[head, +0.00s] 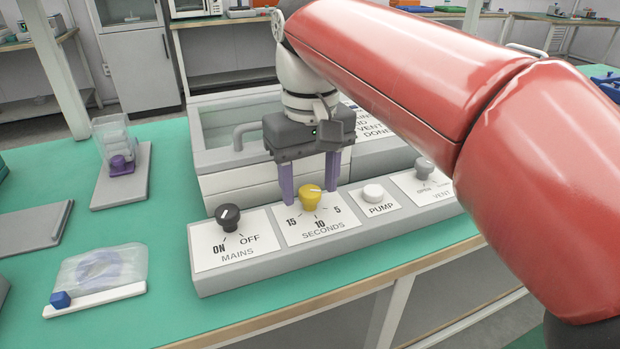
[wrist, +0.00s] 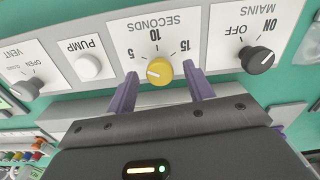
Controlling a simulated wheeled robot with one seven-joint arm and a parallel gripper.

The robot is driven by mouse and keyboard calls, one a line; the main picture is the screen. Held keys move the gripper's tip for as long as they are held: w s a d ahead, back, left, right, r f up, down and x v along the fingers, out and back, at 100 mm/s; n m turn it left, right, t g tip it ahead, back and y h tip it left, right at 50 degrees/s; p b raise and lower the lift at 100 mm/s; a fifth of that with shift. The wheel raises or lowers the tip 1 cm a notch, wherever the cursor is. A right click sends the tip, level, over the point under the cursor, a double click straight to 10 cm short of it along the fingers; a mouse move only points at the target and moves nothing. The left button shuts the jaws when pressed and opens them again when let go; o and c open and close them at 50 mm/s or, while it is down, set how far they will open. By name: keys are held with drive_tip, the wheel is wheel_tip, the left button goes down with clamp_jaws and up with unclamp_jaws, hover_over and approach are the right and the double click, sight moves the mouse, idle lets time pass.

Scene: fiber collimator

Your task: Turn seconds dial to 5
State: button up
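The yellow seconds dial (head: 310,197) stands on the control panel (head: 290,265), with 15, 10 and 5 printed around it. In the wrist view the panel appears upside down. There, the dial (wrist: 159,71) shows a small white mark on its left part, the side where the 5 is printed. My gripper (head: 309,190) is open, with its two purple fingers either side of the dial. In the wrist view a gap shows between each finger and the dial, so neither seems to touch it.
The black mains knob (head: 229,216) stands left of the dial. The white pump button (head: 373,193) and grey vent knob (head: 424,167) stand to its right. A grey basin (head: 238,110) lies behind the panel. The green tabletop at left holds trays and a clear pouch.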

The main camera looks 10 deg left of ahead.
sight(309, 191)
drive_tip(key=shift+r, duration=3.85)
